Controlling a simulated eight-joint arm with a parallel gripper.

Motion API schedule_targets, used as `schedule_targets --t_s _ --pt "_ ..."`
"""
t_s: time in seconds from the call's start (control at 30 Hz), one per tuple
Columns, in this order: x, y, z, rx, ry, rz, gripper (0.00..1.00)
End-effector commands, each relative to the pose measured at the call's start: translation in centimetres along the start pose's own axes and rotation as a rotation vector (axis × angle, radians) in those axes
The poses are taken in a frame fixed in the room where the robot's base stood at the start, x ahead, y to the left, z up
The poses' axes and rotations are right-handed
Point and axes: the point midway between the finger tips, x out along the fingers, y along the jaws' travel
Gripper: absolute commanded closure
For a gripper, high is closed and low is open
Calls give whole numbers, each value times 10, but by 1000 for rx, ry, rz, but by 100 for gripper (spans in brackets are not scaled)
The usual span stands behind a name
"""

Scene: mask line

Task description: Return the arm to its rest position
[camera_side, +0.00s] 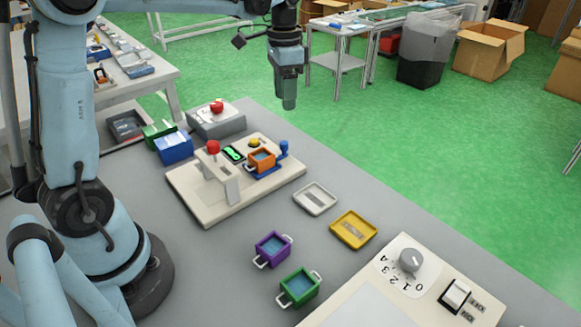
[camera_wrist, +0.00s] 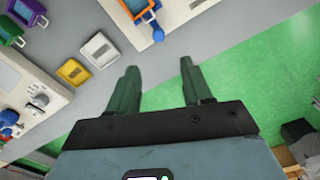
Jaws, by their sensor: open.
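My gripper (camera_side: 289,95) is raised in the air near the far edge of the grey table (camera_side: 350,195), above and behind the beige test station. It points down. In the wrist view my gripper (camera_wrist: 159,78) has its two green fingers spread apart with nothing between them. My arm rises from its base at the left in the side view and reaches across the top of the picture.
A beige station (camera_side: 215,205) with a red knob holds an orange container (camera_side: 261,161). Purple (camera_side: 272,249) and green (camera_side: 299,288) containers, white (camera_side: 315,198) and yellow (camera_side: 353,230) trays, and a dial panel (camera_side: 385,290) stand on the table. Green floor lies beyond.

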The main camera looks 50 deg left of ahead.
Motion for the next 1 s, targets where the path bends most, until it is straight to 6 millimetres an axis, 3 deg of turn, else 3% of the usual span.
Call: schedule_targets --t_s 0.23,0.53,0.8,1.0 --pt "-7 14 8 -33 47 -28 50" --pt "-14 62 40 -164 243 -107 50" --pt "0 100 71 -283 441 -134 50" --pt "17 118 87 -351 560 -128 50"
